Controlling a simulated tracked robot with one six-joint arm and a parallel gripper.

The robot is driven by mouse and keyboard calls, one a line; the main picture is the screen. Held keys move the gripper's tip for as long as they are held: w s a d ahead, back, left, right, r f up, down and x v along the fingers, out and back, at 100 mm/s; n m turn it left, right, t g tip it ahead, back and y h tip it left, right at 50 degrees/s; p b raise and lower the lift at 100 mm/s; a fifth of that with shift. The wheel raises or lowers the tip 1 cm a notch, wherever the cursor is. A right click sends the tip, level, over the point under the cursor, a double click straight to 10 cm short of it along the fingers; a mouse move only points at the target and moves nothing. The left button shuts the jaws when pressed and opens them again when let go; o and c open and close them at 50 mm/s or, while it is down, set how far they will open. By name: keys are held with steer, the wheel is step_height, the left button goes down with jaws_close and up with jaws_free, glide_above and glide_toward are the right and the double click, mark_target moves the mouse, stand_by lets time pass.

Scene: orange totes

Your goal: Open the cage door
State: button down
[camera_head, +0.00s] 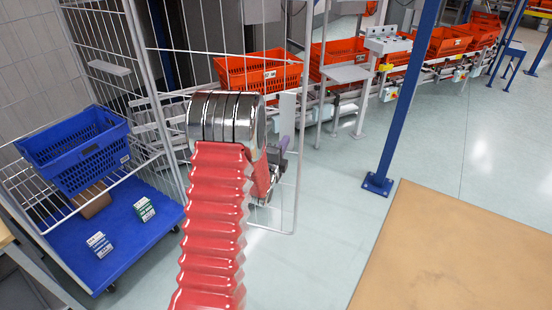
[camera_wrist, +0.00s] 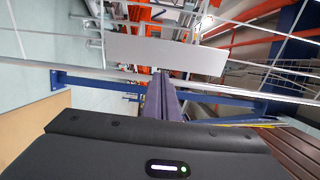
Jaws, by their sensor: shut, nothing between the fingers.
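The cage (camera_head: 137,75) is a white wire roll cage at the left of the head view. Its wire door (camera_head: 297,190) stands out to the right from the cage's post, away from the blue cage floor. A pale plate (camera_head: 287,118) is on the door near its free edge; in the wrist view a pale plate (camera_wrist: 165,52) and wires lie just ahead of the fingers. My gripper (camera_head: 283,143) is by this edge, partly hidden behind my red-sleeved arm. Its purple fingers (camera_wrist: 160,78) are together and empty. Contact with the door cannot be told.
A blue basket (camera_head: 75,148) is in the cage above the blue floor (camera_head: 112,235). A blue post (camera_head: 405,90) stands at the right, beside a tan surface (camera_head: 455,255). Orange totes (camera_head: 258,72) line a conveyor behind. Grey floor (camera_head: 325,235) is clear between arm and post.

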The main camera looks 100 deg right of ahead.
steer(key=v, duration=0.9)
steer(key=shift+s+a, duration=0.15)
steer(key=shift+a, duration=0.1)
stand_by(0.3)
